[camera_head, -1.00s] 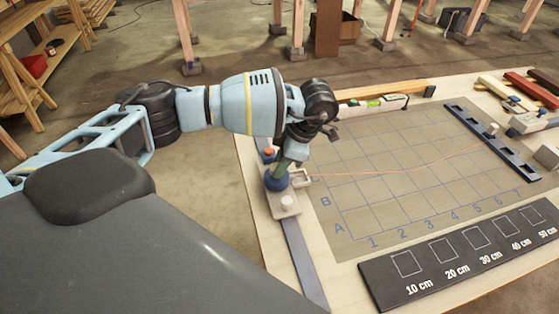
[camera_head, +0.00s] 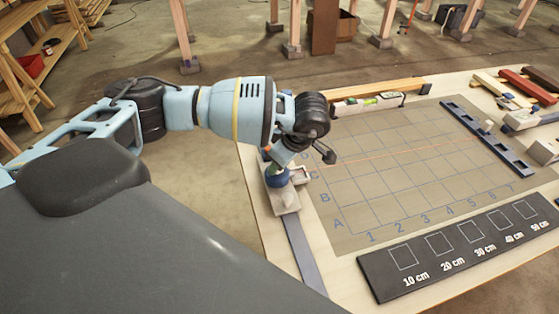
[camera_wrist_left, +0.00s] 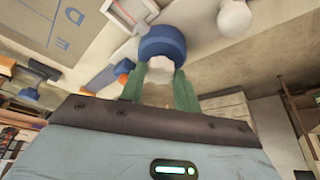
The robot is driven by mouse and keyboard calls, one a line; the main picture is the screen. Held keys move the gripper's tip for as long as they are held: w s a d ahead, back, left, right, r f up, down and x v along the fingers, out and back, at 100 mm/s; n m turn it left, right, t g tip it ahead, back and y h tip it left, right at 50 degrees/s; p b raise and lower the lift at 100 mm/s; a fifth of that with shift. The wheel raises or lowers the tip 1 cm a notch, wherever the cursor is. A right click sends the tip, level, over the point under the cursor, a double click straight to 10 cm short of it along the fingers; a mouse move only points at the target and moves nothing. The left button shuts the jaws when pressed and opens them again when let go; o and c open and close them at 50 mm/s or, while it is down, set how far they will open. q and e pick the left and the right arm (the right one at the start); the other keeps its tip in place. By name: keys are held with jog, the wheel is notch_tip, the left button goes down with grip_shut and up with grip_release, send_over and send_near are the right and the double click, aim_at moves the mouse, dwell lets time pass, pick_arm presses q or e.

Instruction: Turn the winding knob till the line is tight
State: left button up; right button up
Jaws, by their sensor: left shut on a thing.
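The blue winding knob (camera_head: 277,179) sits on a pale winder block (camera_head: 287,202) at the board's left edge. It also shows in the left wrist view (camera_wrist_left: 162,42). My left gripper (camera_wrist_left: 158,80), with green fingers, is shut on the knob's pale stem. In the head view my left wrist leans over the knob and partly hides it. The thin orange line (camera_head: 400,154) runs from the winder side across the gridded mat to a pale peg (camera_head: 488,125) on the blue rail at the right. It looks nearly straight. My right gripper is not in view.
The gridded mat (camera_head: 375,205) is clear apart from the line. A blue slotted rail (camera_head: 500,150) lies at its right. A spirit level (camera_head: 368,104) lies behind it. A black board with length marks (camera_head: 450,250) lies in front. Wooden blocks lie at the far right.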

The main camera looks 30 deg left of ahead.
aim_at(288, 186)
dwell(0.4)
pick_arm(q)
jog(key=o, duration=1)
jog(key=shift+d+r, duration=0.15)
jog(key=shift+r, duration=0.15)
jog(key=v, duration=0.7)
jog(key=shift+r, duration=0.1)
